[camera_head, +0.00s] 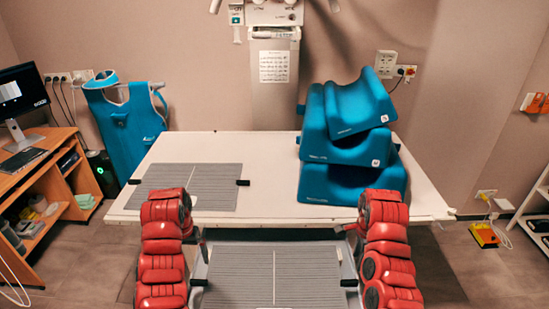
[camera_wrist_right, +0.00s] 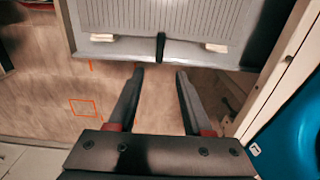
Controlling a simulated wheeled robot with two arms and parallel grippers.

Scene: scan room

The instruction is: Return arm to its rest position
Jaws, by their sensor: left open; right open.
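My two red arms reach forward from the bottom of the head view, one on each side. My left gripper (camera_head: 203,245) shows only in part beside the left arm, near the table's front edge. My right gripper (camera_wrist_right: 160,73) is open and empty in the right wrist view, its two dark fingers apart. In the head view it is mostly hidden by the red right arm. A grey lined panel (camera_head: 240,272) lies low between the arms. In the wrist view its edge and black tab (camera_wrist_right: 160,46) sit just beyond the fingertips, with no visible contact.
The white table (camera_head: 270,152) holds another grey lined panel (camera_head: 215,178) at left and stacked blue cushions (camera_head: 345,180) at right. A blue apron (camera_head: 125,120) hangs at back left. A wooden desk (camera_head: 62,185) stands at far left. Floor shows right of the table.

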